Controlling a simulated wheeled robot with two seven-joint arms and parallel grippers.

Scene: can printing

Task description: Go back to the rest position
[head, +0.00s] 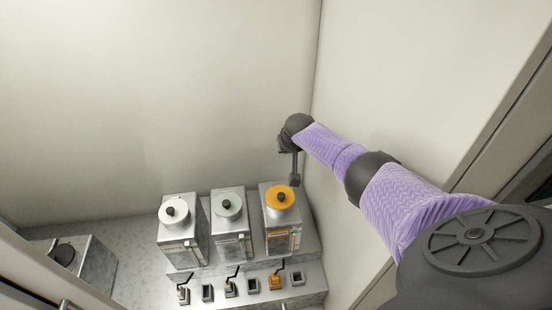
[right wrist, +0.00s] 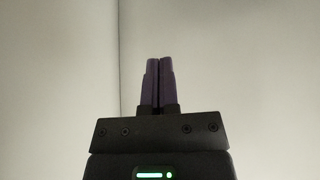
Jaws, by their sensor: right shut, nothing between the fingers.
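My right arm reaches in from the right in the head view, in a purple sleeve. Its gripper (head: 295,181) points down above and behind the orange-topped canister. In the right wrist view the right gripper (right wrist: 159,62) has its two dark purple fingers together, with nothing between them, in front of a bare wall corner. My left gripper is not in view.
Small levers and square sockets line the lower step. A metal box (head: 96,266) stands left. Walls (head: 397,80) rise close behind and right.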

